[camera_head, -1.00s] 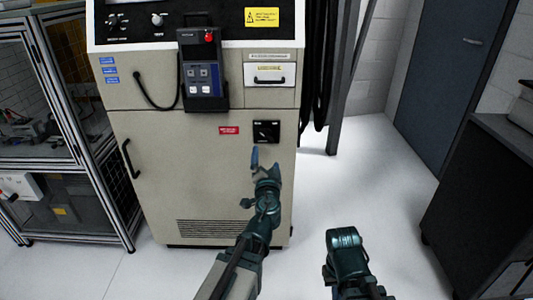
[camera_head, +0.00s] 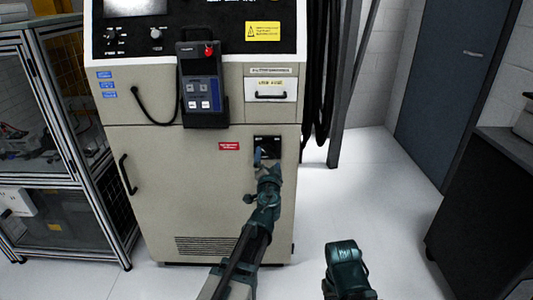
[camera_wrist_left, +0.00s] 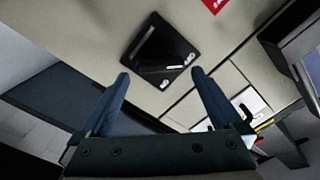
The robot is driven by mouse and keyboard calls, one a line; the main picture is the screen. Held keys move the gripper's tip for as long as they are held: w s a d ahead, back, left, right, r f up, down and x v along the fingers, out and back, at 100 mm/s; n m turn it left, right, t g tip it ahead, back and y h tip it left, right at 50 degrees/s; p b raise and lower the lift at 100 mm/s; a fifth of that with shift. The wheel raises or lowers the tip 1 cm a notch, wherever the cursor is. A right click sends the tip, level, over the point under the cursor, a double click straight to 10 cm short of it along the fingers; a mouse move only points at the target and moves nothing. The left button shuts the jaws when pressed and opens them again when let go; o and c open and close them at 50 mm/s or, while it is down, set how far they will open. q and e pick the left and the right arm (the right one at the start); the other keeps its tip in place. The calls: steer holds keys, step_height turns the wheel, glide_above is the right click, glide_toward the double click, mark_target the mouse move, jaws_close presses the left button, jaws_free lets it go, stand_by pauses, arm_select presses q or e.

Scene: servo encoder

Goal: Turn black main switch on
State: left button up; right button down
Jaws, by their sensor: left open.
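The black main switch (camera_head: 267,142) is a small square black plate on the upper right of the beige cabinet's lower door. In the left wrist view the switch (camera_wrist_left: 160,50) appears tilted, with a dark knob across its middle and small white labels. My left gripper (camera_head: 259,157) is in front of the switch and covers its lower part in the head view. In the left wrist view its blue fingers (camera_wrist_left: 160,76) are spread apart and empty, with the switch just beyond the tips. Contact is not visible.
The beige cabinet (camera_head: 165,190) carries a teach pendant (camera_head: 203,88) and a drawer-like panel (camera_head: 270,88) above the switch. Black cables (camera_head: 318,80) hang at its right side. A framed enclosure (camera_head: 60,140) stands left. Floor to the right is clear.

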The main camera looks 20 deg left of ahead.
mark_target(268, 153)
arm_select(q)
steer(key=x, duration=0.4)
steer(key=shift+s, duration=0.1)
steer(key=c, duration=1.1)
